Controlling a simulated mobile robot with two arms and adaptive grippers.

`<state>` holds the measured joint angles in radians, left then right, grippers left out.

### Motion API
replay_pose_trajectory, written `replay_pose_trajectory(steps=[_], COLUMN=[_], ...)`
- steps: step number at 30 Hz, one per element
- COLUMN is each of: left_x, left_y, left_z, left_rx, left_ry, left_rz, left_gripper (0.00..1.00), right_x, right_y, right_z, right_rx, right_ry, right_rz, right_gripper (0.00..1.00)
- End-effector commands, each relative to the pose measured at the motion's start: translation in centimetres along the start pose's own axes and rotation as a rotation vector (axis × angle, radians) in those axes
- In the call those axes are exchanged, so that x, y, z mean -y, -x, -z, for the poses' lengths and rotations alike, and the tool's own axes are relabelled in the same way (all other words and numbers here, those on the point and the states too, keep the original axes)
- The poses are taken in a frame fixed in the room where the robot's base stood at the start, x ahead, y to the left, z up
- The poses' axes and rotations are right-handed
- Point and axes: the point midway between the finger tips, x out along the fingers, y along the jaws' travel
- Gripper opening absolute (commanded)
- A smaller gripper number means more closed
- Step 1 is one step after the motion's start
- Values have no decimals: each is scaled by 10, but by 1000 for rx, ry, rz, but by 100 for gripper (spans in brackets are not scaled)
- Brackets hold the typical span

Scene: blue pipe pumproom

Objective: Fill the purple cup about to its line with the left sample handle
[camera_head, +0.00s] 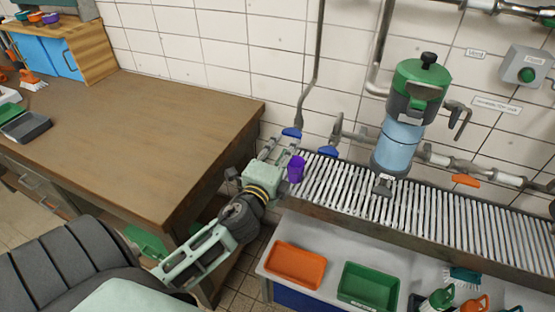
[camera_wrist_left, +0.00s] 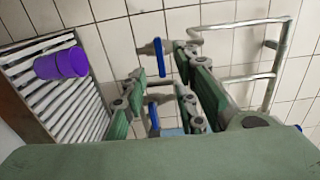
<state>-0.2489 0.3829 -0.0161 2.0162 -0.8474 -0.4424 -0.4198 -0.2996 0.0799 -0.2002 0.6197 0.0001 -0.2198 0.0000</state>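The purple cup (camera_head: 296,169) stands on the left end of the slatted grate, and it shows at the left in the left wrist view (camera_wrist_left: 62,64). The left blue sample handle (camera_head: 291,132) sits on a pipe at the wall, a little above the cup. A second blue handle (camera_head: 328,151) is to its right. My left gripper (camera_head: 280,147) is open just left of the cup and below the left handle. In the left wrist view both handles show in the gap between its fingers (camera_wrist_left: 163,80). The cup's line and contents cannot be made out.
The slatted grate (camera_head: 440,214) runs right under a green-topped clear vessel (camera_head: 398,140). A wooden table (camera_head: 150,130) stands left of my arm. Orange (camera_head: 295,265) and green (camera_head: 368,285) trays lie below on a grey top. Pipes line the tiled wall.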

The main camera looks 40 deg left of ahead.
Motion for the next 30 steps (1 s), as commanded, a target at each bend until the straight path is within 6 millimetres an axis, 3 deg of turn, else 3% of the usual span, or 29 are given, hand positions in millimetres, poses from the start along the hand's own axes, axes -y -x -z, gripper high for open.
replay_pose_trajectory(steps=[3,9,27,30], left_x=[-1,0,0,-8], left_y=[23,45,48,48], left_z=[0,0,0,0], left_rx=[0,1,0,0], left_ry=[2,0,0,8], left_rz=[-2,-1,1,-15], left_gripper=[27,27,27,27], right_x=[0,0,0,0], right_y=[0,0,0,0], right_z=[0,0,0,0], right_rx=[0,0,0,0], right_ry=[0,0,0,0], right_rz=[0,0,0,0], right_gripper=[27,27,27,27])
